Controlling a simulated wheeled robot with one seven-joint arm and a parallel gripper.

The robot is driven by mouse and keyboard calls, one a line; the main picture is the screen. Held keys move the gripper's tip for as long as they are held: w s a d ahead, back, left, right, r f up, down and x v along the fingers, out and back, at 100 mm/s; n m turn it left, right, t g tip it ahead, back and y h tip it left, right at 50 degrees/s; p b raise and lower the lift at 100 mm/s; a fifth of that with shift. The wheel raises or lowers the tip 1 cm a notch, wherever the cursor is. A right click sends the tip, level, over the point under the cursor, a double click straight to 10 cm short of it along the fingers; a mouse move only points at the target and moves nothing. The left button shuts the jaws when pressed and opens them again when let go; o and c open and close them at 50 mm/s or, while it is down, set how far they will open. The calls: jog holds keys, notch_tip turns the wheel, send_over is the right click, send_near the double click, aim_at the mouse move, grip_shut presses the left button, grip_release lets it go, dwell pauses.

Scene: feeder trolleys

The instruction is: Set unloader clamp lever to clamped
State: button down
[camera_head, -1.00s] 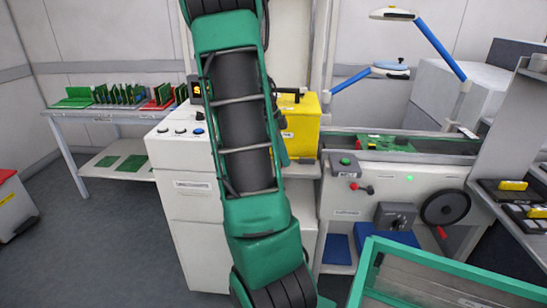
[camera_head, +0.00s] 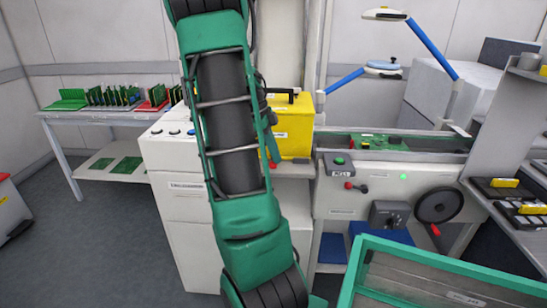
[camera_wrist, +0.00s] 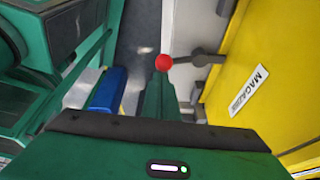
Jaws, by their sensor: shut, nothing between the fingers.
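In the wrist view, a red ball knob (camera_wrist: 163,62) sits on the end of a dark lever arm (camera_wrist: 194,58), which reaches right to a pale housing beside a yellow magazine box (camera_wrist: 255,50). My gripper (camera_wrist: 162,82) is shut and empty, its tip right by the knob; I cannot tell if they touch. In the head view, the yellow box (camera_head: 294,122) stands behind and to the right of my arm, beside the white unloader cabinet (camera_head: 183,205).
The conveyor panel right of the box carries another small red-knobbed lever (camera_head: 355,186) and a black handwheel (camera_head: 438,206). A green-framed trolley (camera_head: 440,258) stands at the front right. A table with circuit boards (camera_head: 105,113) is at the left. Grey floor is clear at the lower left.

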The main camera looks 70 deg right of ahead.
jog(key=v, duration=0.8)
jog(key=shift+w+d+r, duration=0.2)
jog(key=shift+r, duration=0.1)
jog(key=s+a+f+n+t, duration=0.2)
jog(key=a+f+n, duration=0.1)
jog(key=a+n, duration=1)
jog(key=s+a+f+n+t+y, duration=0.1)
jog(key=s+a+f+n, duration=0.1)
jog(key=a+n, duration=1.1)
jog(key=a+f, duration=0.1)
jog(key=a, duration=0.6)
jog(key=shift+f+n+t, duration=0.15)
jog(key=shift+n+t, duration=0.15)
jog(key=shift+t, duration=0.1)
jog(key=shift+a, duration=0.1)
